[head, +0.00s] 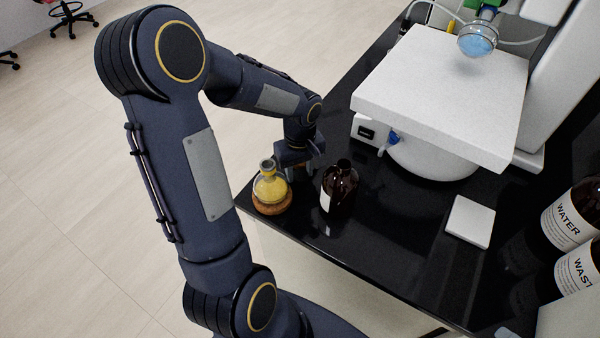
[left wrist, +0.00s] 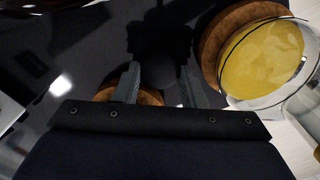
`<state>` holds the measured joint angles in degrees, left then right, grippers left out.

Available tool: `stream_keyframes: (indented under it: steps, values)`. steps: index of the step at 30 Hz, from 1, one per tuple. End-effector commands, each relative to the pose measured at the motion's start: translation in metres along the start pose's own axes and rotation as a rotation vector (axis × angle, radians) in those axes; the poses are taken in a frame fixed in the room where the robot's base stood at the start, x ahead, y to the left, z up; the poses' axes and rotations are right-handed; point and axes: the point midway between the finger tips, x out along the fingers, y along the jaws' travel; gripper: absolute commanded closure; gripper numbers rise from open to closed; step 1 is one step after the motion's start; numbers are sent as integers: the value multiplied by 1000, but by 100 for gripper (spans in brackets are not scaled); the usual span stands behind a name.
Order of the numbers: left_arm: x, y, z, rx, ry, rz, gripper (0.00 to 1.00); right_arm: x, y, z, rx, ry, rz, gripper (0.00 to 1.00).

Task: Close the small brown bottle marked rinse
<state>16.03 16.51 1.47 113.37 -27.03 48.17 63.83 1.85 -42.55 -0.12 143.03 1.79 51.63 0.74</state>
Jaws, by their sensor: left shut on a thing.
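A small brown bottle (head: 341,188) stands upright near the front corner of the black bench, its neck open and no cap on it. A white label shows at its left side, too small to read. My left gripper (head: 300,172) is just behind and left of the bottle, low over the bench. In the left wrist view, its fingers (left wrist: 158,82) are shut on a dark rounded thing (left wrist: 158,70), which looks like a black cap; its outline is hard to make out. The head view hides this thing. My right gripper is out of view.
A round flask of yellow liquid (head: 270,188) sits on a cork ring (head: 272,208) close left of the bottle. Another cork piece (left wrist: 140,97) shows below the fingers. A white platform (head: 440,95) stands behind. WATER (head: 568,222) and WASTE (head: 577,277) bottles stand right. Bench front is clear.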

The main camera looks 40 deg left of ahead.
Motion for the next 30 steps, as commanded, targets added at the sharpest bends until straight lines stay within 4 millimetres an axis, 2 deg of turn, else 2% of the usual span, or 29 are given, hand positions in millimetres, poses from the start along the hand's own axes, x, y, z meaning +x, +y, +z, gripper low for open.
stream_keyframes:
  steps: [5, 12, 18, 22, 30]
  values:
    - [-17, 1, -1, -1, 4, 5, 84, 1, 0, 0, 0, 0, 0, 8]
    - [-66, 1, -1, 0, 5, 6, 84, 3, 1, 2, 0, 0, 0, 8]
    - [-94, 0, 0, 0, 1, 2, 84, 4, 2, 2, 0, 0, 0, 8]
    - [-100, 0, 0, 0, 1, 2, 84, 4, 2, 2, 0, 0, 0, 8]
    - [-100, 0, 0, 0, 0, 0, 84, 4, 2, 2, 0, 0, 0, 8]
